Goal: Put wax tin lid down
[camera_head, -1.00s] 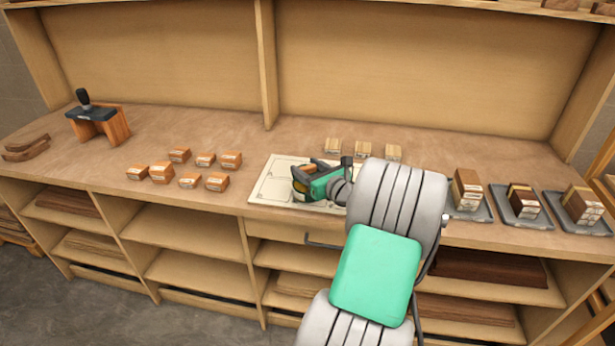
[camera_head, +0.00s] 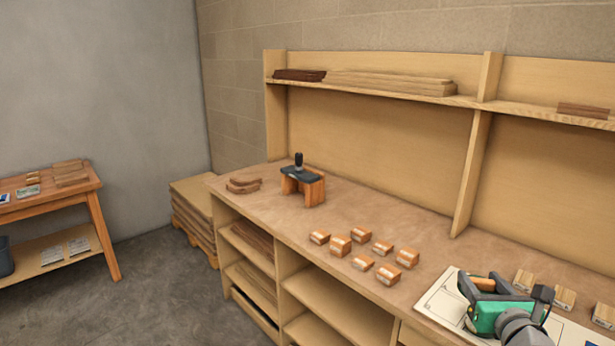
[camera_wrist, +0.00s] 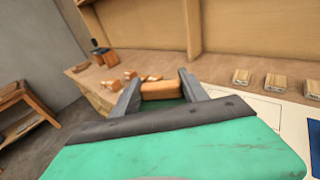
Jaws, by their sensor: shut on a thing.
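My gripper (camera_head: 484,288) is at the lower right of the head view, over the pale board with dark outlines (camera_head: 436,301) on the bench. It is shut on a small orange-brown thing, which I take to be the wax tin lid (camera_head: 484,284). The lid also shows between the two grey fingers in the wrist view (camera_wrist: 160,91). Its full outline is hidden by the fingers. I cannot tell whether it touches the board. No other part of a wax tin is clear to see.
Several small orange-brown blocks (camera_head: 341,245) stand on the bench left of the board. A wooden stand with a black-handled tool (camera_head: 303,184) and curved wood pieces (camera_head: 243,185) are farther left. A side table (camera_head: 84,186) is at far left.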

